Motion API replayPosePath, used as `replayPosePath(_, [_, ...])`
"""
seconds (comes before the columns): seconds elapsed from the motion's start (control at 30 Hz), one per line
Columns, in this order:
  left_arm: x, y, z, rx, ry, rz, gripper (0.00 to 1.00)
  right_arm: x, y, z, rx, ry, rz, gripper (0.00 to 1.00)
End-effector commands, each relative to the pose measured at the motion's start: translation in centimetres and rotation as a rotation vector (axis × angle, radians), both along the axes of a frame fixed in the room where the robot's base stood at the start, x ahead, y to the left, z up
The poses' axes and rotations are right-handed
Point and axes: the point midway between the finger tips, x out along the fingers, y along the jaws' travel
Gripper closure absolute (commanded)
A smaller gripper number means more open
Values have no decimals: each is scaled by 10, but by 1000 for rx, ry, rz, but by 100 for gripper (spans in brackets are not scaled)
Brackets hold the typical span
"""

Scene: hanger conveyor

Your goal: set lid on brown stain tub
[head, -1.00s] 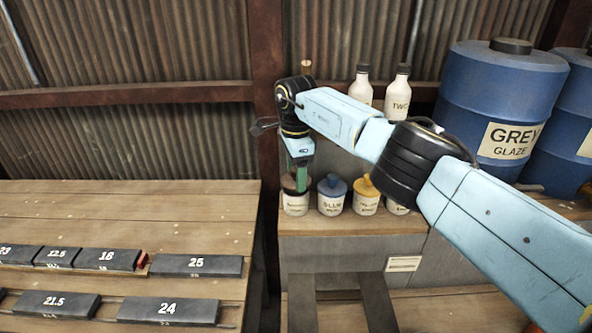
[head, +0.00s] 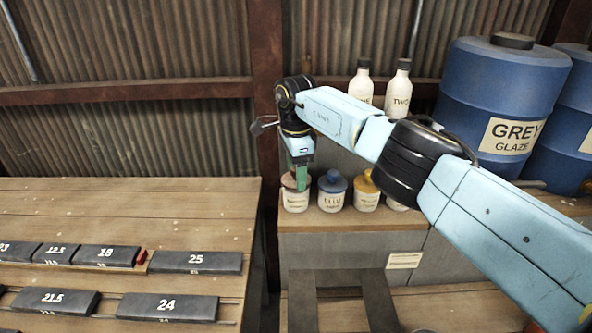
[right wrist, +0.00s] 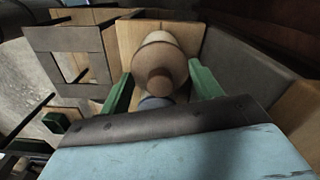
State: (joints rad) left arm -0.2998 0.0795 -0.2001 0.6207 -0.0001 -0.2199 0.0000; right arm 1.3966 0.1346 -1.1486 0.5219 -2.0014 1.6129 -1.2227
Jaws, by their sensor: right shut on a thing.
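The brown stain tub (head: 296,204) is a small white tub at the left end of a row on a wooden-topped ledge. Its label is too small to read. The brown lid (head: 288,182) is at its mouth and looks level; I cannot tell whether it is fully seated. In the right wrist view the round lid (right wrist: 158,60) with its knob lies between the green fingers, with the pale tub (right wrist: 157,27) beyond. My right gripper (head: 299,182) points down over the tub and is shut on the lid. My left gripper is not in view.
A blue-lidded tub (head: 333,195) stands close to the right, then a yellow-lidded tub (head: 366,195) and another partly hidden by my arm. Two white bottles (head: 361,85) and blue drums (head: 500,100) stand behind. A wooden table (head: 130,215) with numbered black blocks is at left.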

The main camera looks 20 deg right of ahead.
Motion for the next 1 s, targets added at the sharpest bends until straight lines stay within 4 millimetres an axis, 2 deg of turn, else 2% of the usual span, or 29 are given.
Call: replayPosePath(1.0, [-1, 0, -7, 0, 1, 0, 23, 0, 0, -8, 0, -1, -1, 59])
